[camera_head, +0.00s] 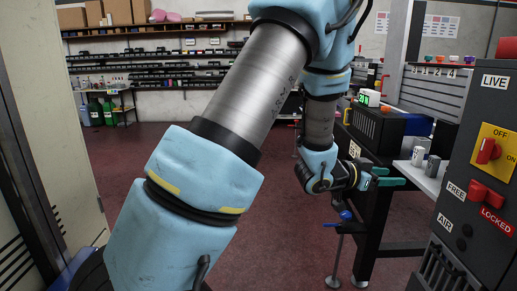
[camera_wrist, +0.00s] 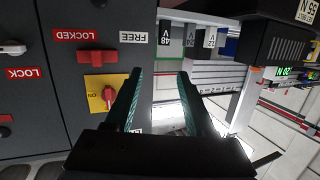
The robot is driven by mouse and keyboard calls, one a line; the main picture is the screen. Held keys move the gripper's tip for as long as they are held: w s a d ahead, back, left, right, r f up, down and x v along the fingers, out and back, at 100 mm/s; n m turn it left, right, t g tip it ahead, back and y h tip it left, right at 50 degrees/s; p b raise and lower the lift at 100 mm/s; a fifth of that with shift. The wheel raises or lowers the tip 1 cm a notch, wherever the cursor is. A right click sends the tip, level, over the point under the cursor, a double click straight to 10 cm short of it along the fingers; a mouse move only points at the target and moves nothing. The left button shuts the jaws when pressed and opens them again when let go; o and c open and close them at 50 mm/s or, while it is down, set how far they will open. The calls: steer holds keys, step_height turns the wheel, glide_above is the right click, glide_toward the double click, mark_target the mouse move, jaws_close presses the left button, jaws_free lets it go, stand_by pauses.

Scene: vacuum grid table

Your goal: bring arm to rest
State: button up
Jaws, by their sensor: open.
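My arm reaches across the middle of the head view, its upper link filling the centre and its wrist lower down at the right. My gripper (camera_head: 400,177) has two green fingers pointing right, in front of the dark control cabinet (camera_head: 464,255). The wrist view shows the same gripper (camera_wrist: 160,74) with the fingers apart and nothing between them. In that view the cabinet is upside down at the left, with a red handle (camera_wrist: 97,57) between the FREE and LOCKED labels. A red knob on a yellow plate (camera_wrist: 95,104) is beside the left finger. I see no contact.
A bench (camera_head: 372,215) with dark legs stands at the right behind my wrist, carrying a black box (camera_head: 376,128) and small grey blocks (camera_head: 432,166). A pale panel edge (camera_head: 50,100) is close at the left. Shelves (camera_head: 150,75) line the back wall. Red floor (camera_head: 270,225) is open below my arm.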

steer(key=w+a+f+n+t+y+p, duration=0.15)
steer(key=w+a+n+y, duration=0.3)
steer(key=a, duration=0.75)
steer(key=w+a+n+t+y, duration=0.3)
steer(key=w+a+y, duration=0.2)
steer(key=a, duration=0.6)
steer(key=s+a+n+g+y+p, duration=0.1)
steer(key=s+a+n+g+y, duration=0.4)
steer(key=s+a, duration=1)
steer(key=a+n+g, duration=0.1)
steer(key=a+g, duration=0.1)
steer(key=a, duration=0.2)
steer(key=shift+s+n, duration=0.35)
steer(key=shift+f+y, duration=0.1)
steer(key=shift+y, duration=0.15)
